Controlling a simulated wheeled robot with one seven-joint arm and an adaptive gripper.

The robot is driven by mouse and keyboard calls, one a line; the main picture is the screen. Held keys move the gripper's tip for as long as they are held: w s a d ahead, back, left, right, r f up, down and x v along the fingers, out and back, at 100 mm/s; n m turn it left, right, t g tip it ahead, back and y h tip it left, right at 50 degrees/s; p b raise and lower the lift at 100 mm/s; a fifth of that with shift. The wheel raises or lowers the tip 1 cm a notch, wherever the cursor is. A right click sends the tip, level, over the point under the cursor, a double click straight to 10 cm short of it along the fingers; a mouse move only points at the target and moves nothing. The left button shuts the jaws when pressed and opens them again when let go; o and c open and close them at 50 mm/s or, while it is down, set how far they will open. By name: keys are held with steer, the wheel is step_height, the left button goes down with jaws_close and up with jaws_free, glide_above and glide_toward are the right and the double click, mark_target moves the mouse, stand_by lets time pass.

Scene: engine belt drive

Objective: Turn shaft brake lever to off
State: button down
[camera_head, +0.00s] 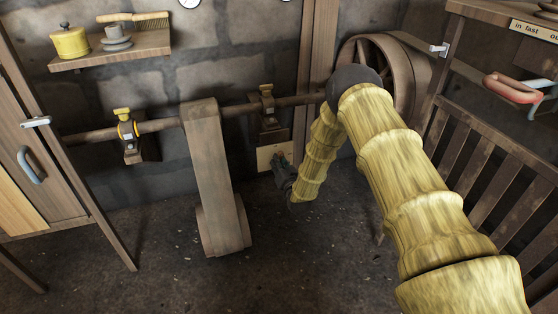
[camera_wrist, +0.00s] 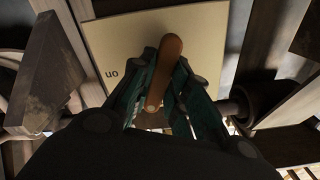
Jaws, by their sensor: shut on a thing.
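The shaft brake lever (camera_wrist: 168,62) is an orange-brown handle on a pale plate (camera_wrist: 215,50) in the wrist view. The word "on" shows upside down at the plate's left; no other label is visible there. My gripper (camera_wrist: 167,78) has its dark green fingers on both sides of the lever, shut on it. The lever runs almost upright in this view, its top leaning slightly right. In the head view the gripper (camera_head: 283,172) is at the pale plate (camera_head: 266,156) low on the back wall and hides the lever.
A wooden shaft (camera_head: 160,125) runs along the wall above the plate to a large wheel (camera_head: 400,65). A broad wooden belt casing (camera_head: 215,170) stands left of my gripper. A slatted wooden frame (camera_head: 490,165) is at right. The floor in front is mostly clear.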

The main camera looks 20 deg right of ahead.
steer(key=n+p, duration=0.1)
steer(key=n, duration=0.3)
steer(key=shift+s+f+n+p, duration=0.1)
steer(key=shift+n+p, duration=0.2)
steer(key=shift+p, duration=0.05)
stand_by(0.4)
steer(key=c, duration=1.4)
jaws_free()
steer(key=shift+o, duration=0.2)
steer(key=s, duration=1.2)
steer(key=shift+d, duration=0.2)
